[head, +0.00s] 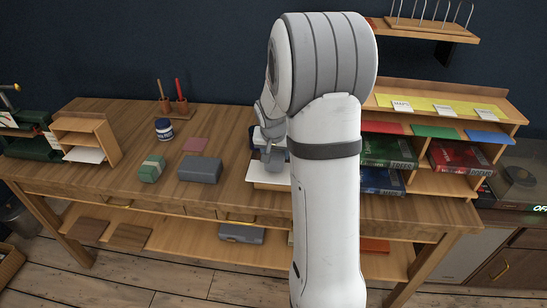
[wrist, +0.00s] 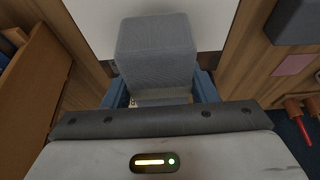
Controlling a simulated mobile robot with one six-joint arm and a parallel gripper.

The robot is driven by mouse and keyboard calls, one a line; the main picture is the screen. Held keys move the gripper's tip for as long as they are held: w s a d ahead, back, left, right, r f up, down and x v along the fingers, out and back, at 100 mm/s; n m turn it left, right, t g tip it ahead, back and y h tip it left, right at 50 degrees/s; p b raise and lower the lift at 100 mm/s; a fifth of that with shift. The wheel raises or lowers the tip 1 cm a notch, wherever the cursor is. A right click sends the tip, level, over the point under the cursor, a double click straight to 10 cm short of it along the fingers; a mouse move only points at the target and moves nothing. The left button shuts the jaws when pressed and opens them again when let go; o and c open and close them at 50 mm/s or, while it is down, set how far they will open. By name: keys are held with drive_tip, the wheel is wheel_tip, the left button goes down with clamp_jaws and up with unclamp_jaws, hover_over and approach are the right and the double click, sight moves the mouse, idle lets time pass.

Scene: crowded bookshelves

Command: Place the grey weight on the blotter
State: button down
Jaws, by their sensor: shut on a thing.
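A grey block, the grey weight by its look (wrist: 157,50), sits between the two blue fingers of my gripper (wrist: 160,92), which is shut on it. The weight is over a flat white sheet (wrist: 92,22), which may be the blotter; I cannot tell whether it touches the sheet. In the head view my gripper (head: 272,154) is low over the white sheet (head: 265,177) near the table's front edge. My arm hides much of the sheet there.
On the table (head: 225,125) left of my gripper are a dark grey box (head: 200,169), a green box (head: 151,168), a pink square (head: 195,144) and an ink jar (head: 164,129). A wooden sorter with books (head: 390,151) stands close on the right.

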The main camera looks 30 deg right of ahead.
drive_tip(key=shift+f, duration=1)
drive_tip(key=shift+f, duration=0.15)
drive_tip(key=c, duration=0.6)
unclamp_jaws()
drive_tip(key=b+v, duration=0.1)
drive_tip(key=v, duration=1)
drive_tip(key=shift+s+a+r, duration=0.1)
drive_tip(key=shift+s+r, duration=0.05)
drive_tip(key=shift+r, duration=0.2)
drive_tip(key=s+a+n, duration=0.2)
drive_tip(key=s+a, duration=0.3)
drive_tip(key=s, duration=0.2)
drive_tip(key=s+a+r+n+y, duration=0.1)
drive_tip(key=s+a, duration=0.3)
drive_tip(key=s, duration=0.4)
drive_tip(key=s+a+n+y, duration=0.1)
drive_tip(key=s+a+n, duration=0.2)
drive_tip(key=s+a, duration=0.2)
drive_tip(key=shift+s+a+r+n, duration=0.1)
drive_tip(key=shift+s+a+n, duration=0.1)
drive_tip(key=shift+s, duration=0.55)
drive_tip(key=shift+s+a+r+n, duration=0.1)
drive_tip(key=shift+s+r+n, duration=0.1)
drive_tip(key=shift+s, duration=0.5)
